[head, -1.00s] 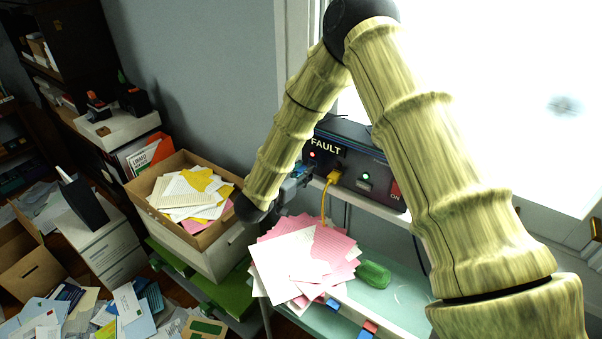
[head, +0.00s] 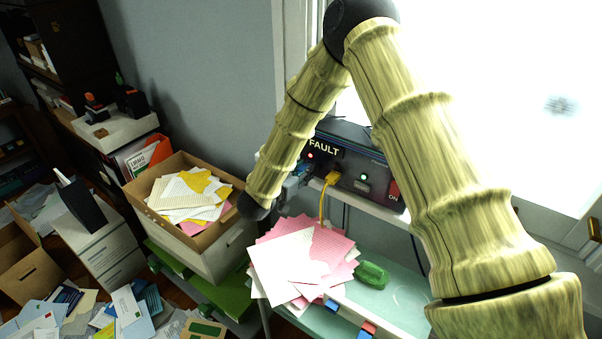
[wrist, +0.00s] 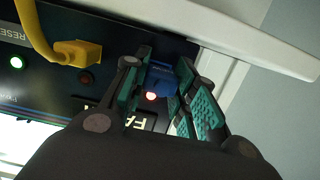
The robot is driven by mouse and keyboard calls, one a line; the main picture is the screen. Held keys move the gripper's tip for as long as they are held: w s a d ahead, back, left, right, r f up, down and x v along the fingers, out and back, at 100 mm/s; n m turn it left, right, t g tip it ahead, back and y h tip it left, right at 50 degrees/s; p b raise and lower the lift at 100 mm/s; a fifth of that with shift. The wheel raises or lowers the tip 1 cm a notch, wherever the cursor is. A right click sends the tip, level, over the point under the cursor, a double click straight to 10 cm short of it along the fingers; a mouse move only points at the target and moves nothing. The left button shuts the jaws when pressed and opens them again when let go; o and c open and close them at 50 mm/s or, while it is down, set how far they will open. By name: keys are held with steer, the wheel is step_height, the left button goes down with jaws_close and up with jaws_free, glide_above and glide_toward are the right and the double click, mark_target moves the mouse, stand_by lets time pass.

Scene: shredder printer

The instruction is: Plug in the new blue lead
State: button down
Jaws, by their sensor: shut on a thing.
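A blue plug (wrist: 160,78) sits between the fingers of my gripper (wrist: 163,88) in the wrist view. The gripper is shut on it, with the plug right at the face of a dark panel (wrist: 60,98). I cannot tell whether the plug is seated in a socket. A light glows beside it. A yellow plug (wrist: 78,52) with its cable is in the panel to the left. In the head view the dark unit (head: 352,150) bears a FAULT label and a red light. My gripper (head: 290,187) is partly hidden there behind my arm.
The unit stands on a white sill (head: 375,208) by the bright window. A cardboard box of papers (head: 225,243) stands to the left. Pink and white sheets (head: 300,262) and a green object (head: 371,275) lie on the glassy table below. A pale ledge (wrist: 250,45) edges the panel.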

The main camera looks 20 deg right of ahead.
steer(key=shift+w+d, duration=0.4)
steer(key=shift+d, duration=0.15)
steer(key=c, duration=1.1)
jaws_free()
